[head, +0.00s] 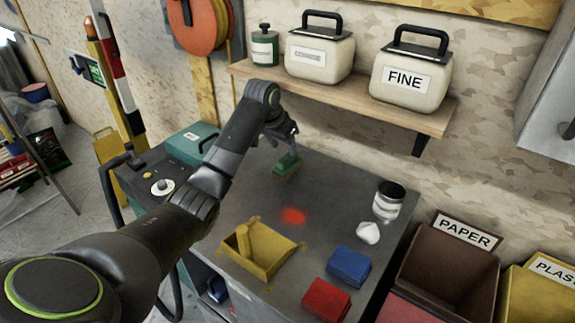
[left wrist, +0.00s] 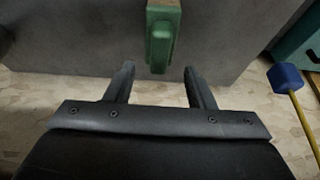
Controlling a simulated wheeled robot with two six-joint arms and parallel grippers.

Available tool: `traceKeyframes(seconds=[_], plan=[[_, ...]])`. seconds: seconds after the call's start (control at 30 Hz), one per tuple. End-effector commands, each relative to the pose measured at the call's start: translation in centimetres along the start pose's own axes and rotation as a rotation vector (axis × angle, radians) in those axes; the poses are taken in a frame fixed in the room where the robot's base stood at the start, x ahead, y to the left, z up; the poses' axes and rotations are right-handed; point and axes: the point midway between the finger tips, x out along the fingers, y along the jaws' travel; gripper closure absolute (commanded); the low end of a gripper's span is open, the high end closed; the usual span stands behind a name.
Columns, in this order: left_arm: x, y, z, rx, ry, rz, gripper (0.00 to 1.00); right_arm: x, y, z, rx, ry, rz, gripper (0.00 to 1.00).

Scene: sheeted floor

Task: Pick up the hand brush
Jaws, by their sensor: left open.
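The green hand brush (head: 287,165) lies on the dark worktop near its back edge, below the wall shelf. In the left wrist view the brush (left wrist: 163,35) is at top centre, its narrow end pointing toward my gripper. My left gripper (head: 283,135) is just above and beside the brush in the head view. Nothing is held. I cannot tell how large the gap between fingers and brush is. My right gripper is not in view.
A yellow dustpan (head: 284,246), red block (head: 325,299), blue block (head: 349,265), white lump (head: 368,233) and jar (head: 388,202) stand on the worktop (head: 335,190). A teal case (head: 192,144) is at left. The shelf (head: 300,92) with canisters overhangs behind.

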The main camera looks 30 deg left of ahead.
Motion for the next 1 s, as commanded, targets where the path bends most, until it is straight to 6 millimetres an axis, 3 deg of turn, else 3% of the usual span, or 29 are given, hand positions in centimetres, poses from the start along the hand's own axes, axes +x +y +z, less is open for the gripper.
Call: traceKeyframes(seconds=[0.33,0.67,1.0], plan=[[4.4,0.1,0.2,-0.002,-0.004,0.002,0.51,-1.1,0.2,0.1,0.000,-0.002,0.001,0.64],[5.1,0.1,0.2,0.000,-0.002,0.000,0.51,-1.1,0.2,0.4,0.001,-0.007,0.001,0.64],[5.0,0.0,0.2,0.000,-0.002,0.000,0.95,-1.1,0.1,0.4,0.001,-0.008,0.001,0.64]])
